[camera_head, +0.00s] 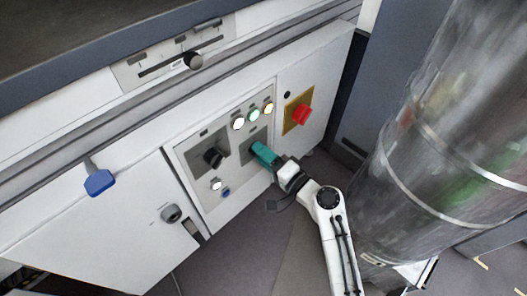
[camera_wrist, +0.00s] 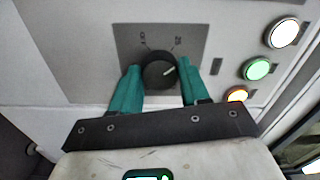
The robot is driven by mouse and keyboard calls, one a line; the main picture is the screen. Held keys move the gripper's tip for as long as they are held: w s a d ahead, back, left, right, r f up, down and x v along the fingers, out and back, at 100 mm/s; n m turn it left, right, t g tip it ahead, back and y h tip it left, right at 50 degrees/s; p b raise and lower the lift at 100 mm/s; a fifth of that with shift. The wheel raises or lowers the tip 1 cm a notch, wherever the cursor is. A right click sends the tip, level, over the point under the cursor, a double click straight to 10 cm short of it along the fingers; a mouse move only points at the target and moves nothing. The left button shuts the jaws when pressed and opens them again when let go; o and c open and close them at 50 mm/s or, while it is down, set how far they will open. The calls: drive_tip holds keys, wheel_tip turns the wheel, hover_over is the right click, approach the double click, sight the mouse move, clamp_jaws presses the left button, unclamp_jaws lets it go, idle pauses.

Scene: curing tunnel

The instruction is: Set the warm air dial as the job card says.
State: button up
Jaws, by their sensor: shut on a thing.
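A round black dial (camera_wrist: 160,72) sits on a dark grey plate (camera_wrist: 128,42) in the wrist view. No readable job card shows.
A second black knob (camera_head: 213,157) is left of my gripper. White, green (camera_head: 254,114) and amber lamps are above. A red switch (camera_head: 302,114) on a yellow plate is to the right. A large shiny cylinder (camera_head: 455,130) stands at the right, near my arm.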

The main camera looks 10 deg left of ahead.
drive_tip(key=shift+d+m+p, duration=0.1)
drive_tip(key=shift+m+p, duration=1.75)
drive_tip(key=shift+m, duration=2.05)
drive_tip(key=shift+w, duration=0.1)
drive_tip(key=o, duration=1)
drive_tip(key=shift+o, duration=0.2)
drive_tip(key=p+v, duration=0.1)
drive_tip(key=v, duration=0.9)
drive_tip(key=shift+s+d+p, duration=0.25)
drive_tip(key=shift+s+p, duration=0.05)
drive_tip(key=shift+s, duration=0.05)
